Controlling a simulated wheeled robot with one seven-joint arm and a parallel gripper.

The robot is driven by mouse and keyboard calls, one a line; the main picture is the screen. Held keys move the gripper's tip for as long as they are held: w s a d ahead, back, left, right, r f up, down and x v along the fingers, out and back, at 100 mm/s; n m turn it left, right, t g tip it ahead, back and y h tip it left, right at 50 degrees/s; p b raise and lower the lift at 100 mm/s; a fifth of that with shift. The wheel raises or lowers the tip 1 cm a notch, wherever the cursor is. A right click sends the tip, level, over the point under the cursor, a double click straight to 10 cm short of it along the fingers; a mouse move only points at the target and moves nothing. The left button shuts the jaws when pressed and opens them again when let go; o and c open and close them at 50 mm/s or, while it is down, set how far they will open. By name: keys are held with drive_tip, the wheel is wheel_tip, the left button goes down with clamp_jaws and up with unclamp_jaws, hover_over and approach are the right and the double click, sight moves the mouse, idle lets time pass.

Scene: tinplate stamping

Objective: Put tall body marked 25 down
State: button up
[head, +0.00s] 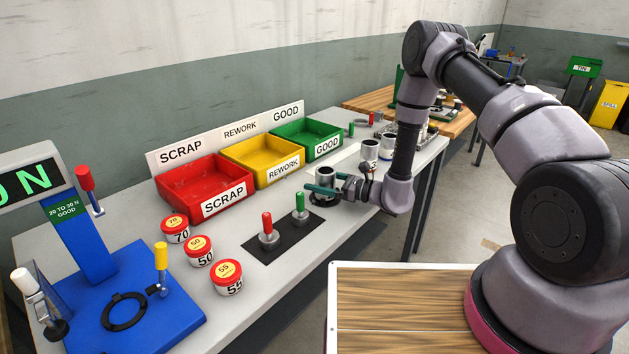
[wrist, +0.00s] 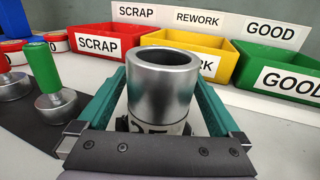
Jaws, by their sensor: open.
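The tall body marked 25 (wrist: 163,85) is a bare silver, open-topped cylinder standing upright. Its white label shows only in part behind the gripper's front edge. My gripper (wrist: 160,105) is open, with one teal finger on each side of the body. In the head view the body (head: 325,176) stands between the fingers of my gripper (head: 327,189), above a dark round patch on the bench. Whether it sits in a holder there I cannot tell.
Red scrap (head: 163,188), yellow rework (head: 231,152) and green good (head: 280,132) bins stand behind. Red and green-handled tools (head: 267,230) stand on a black mat (head: 283,244) to the left. Red-lidded tins (head: 226,277) and a blue gauge (head: 125,300) are further left. More labelled cans (head: 370,151) stand right.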

drive_tip(key=v, duration=1)
drive_tip(key=shift+d+r, duration=0.1)
drive_tip(key=s+r+n+g+h, duration=0.1)
drive_tip(key=s+r+n+g, duration=0.25)
drive_tip(key=r, duration=0.45)
drive_tip(key=s+d+r+n+g+h, duration=0.1)
drive_tip(key=s+r+n+g, duration=0.1)
drive_tip(key=r+n, duration=0.45)
drive_tip(key=s+r+n+g+h, duration=0.2)
drive_tip(key=s+r+g, duration=0.1)
drive_tip(key=r, duration=0.6)
drive_tip(key=s+d+r+n+t+h, duration=0.3)
drive_tip(key=s+d+r+t+h, duration=0.1)
drive_tip(key=d+r, duration=0.4)
drive_tip(key=s+d+r+n+t+h, duration=0.2)
drive_tip(key=s+d+r+t+h, duration=0.3)
drive_tip(key=s+d+r+h, duration=0.2)
wheel_tip(320, 180, up, 3)
drive_tip(key=s+d, duration=0.2)
drive_tip(key=shift+s+n, duration=0.3)
drive_tip(key=shift+n, duration=0.1)
